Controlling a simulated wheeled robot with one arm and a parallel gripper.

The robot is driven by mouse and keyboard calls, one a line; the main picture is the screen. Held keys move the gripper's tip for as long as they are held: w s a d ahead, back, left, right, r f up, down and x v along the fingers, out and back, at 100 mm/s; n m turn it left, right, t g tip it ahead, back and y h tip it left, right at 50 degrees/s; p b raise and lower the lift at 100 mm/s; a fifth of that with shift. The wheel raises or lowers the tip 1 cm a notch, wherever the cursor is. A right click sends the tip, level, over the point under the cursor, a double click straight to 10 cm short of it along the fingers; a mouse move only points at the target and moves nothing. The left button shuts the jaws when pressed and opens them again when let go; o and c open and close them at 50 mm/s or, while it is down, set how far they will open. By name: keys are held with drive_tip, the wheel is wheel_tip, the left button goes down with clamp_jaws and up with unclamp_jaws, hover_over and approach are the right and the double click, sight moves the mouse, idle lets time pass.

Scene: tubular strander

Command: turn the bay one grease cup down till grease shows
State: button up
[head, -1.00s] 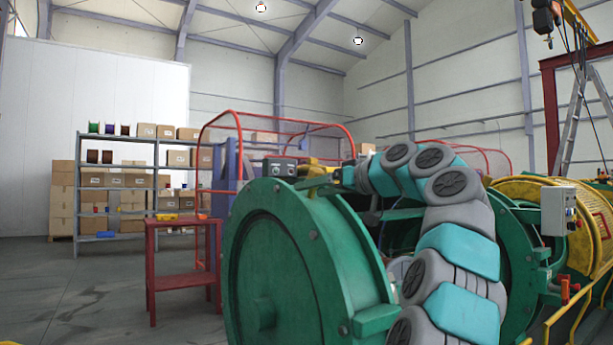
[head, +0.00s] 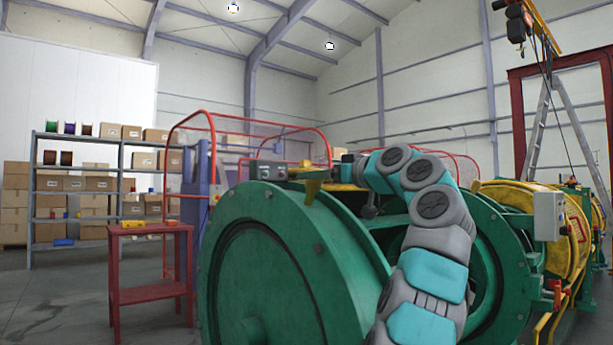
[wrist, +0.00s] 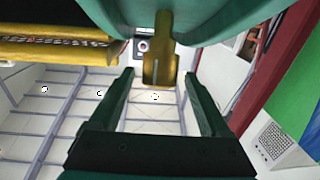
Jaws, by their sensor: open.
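A brass-yellow fitting (wrist: 159,60), which looks like the grease cup, projects from the green machine in the wrist view. In the head view a small yellow piece (head: 313,186) on top of the large green wheel housing (head: 262,265) appears to be the same part. My gripper (wrist: 157,76) is open and empty. Its two dark fingers stand to either side of the fitting's near end, with gaps on both sides. I cannot tell how deep the fitting reaches between them. No grease is visible. In the head view my gripper is small and partly hidden by my arm.
A grey control box (head: 268,171) with round knobs stands just beyond the fitting. Red guard frames (head: 268,118) rise behind the machine. A red side table (head: 150,262) stands left on open floor. A yellow-drummed section (head: 555,215) and a switch box (head: 549,215) are at right.

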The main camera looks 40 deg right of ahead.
drive_tip(key=w, duration=0.4)
drive_tip(key=shift+d+p, duration=0.15)
drive_tip(key=shift+p, duration=0.2)
drive_tip(key=shift+c, duration=0.3)
clamp_jaws()
drive_tip(key=shift+w, duration=0.1)
drive_tip(key=shift+m+h+b, duration=0.8)
drive_tip(key=shift+m+h, duration=0.1)
drive_tip(key=shift+d+f+m+h+b, duration=0.1)
drive_tip(key=shift+d+m+h+b, duration=0.15)
drive_tip(key=shift+m+h, duration=0.35)
drive_tip(key=shift+m+g+h, duration=0.5)
drive_tip(key=shift+m+h, duration=0.1)
drive_tip(key=shift+h, duration=0.2)
